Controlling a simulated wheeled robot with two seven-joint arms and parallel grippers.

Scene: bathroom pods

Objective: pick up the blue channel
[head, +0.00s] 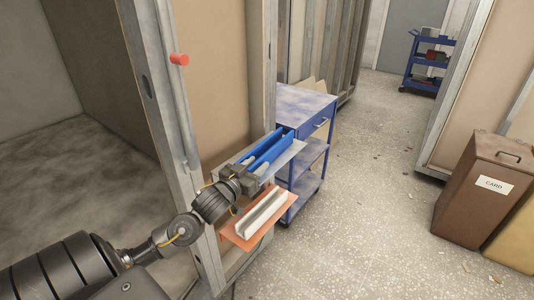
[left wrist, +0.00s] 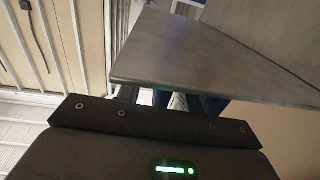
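The blue channel (head: 270,148) is a long, bright blue piece with raised side walls. It lies along a narrow grey shelf (head: 288,160) fixed at the wall frame's end in the head view. My left gripper (head: 246,166) is at the channel's near end, touching or very close to it. Whether its fingers are closed on the channel cannot be made out. In the left wrist view a dark grey board (left wrist: 190,55) covers most of the fingers, with a dark blue patch (left wrist: 208,103) below its edge. My right gripper is not in view.
Below, an orange shelf (head: 231,237) holds a white channel (head: 261,214). A blue cart (head: 300,103) stands just behind. A red knob (head: 179,59) sticks out from the frame post.

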